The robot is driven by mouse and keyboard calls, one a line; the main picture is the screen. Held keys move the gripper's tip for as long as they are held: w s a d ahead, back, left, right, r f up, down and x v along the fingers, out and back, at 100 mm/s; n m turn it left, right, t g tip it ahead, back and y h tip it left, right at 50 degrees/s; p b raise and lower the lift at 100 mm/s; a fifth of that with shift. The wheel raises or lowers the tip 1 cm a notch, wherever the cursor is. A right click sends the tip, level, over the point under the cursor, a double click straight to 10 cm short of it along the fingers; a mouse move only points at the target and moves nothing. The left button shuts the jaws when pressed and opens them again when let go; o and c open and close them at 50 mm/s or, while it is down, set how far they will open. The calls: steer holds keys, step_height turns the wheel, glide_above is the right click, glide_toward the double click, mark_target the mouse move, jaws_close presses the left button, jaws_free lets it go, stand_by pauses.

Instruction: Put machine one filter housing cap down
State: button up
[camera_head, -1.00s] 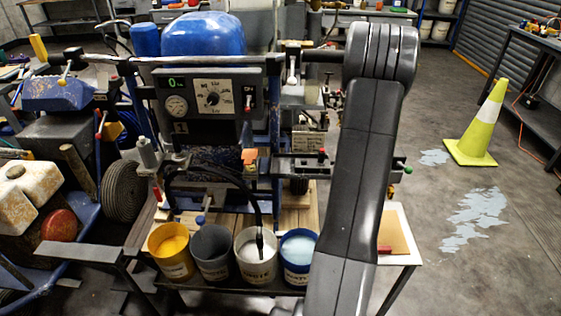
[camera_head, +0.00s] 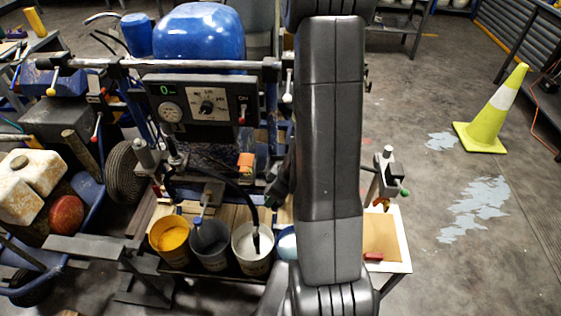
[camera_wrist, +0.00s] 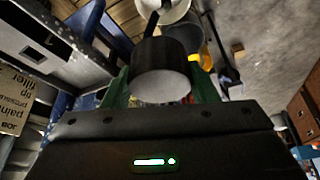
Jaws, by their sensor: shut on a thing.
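My gripper (camera_wrist: 160,72) is shut on the filter housing cap (camera_wrist: 158,84), a dark round cylinder with a pale grey end face. Its green fingers show on both sides of the cap in the wrist view. In the head view my arm hides most of the gripper, and I cannot make out the cap there. Machine one, the line striper with a blue tank (camera_head: 197,40) and a control panel (camera_head: 203,103), stands left of my arm. A card with paint filter lettering (camera_wrist: 14,100) shows at the left of the wrist view.
A yellow-paint bucket (camera_head: 170,240), a grey bucket (camera_head: 210,250) and a white bucket (camera_head: 250,262) with a hose stand in front of the machine; a blue one is partly hidden. A small table (camera_head: 400,262) holds a brown sheet. A yellow cone (camera_head: 490,115) stands right on open floor.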

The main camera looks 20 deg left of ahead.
steer(key=w+a+p, duration=0.1)
steer(key=w+p, duration=0.1)
steer(key=w, duration=0.2)
steer(key=w+a+p, duration=0.1)
steer(key=w+p, duration=0.1)
steer(key=w, duration=0.2)
steer(key=w+a+p, duration=0.1)
steer(key=w+p, duration=0.1)
steer(key=w, duration=0.3)
steer(key=shift+w+a+r, duration=0.1)
steer(key=shift+a, duration=0.1)
steer(key=shift+f+b, duration=0.95)
steer(key=shift+f, duration=0.9)
steer(key=shift+f, duration=0.1)
steer(key=o, duration=0.6)
steer(key=shift+f, duration=0.1)
steer(key=shift+o, duration=0.7)
steer(key=shift+r, duration=0.4)
steer(key=p+v, duration=0.3)
steer(key=v, duration=0.8)
steer(key=shift+d+r, duration=0.2)
steer(key=shift+r, duration=0.05)
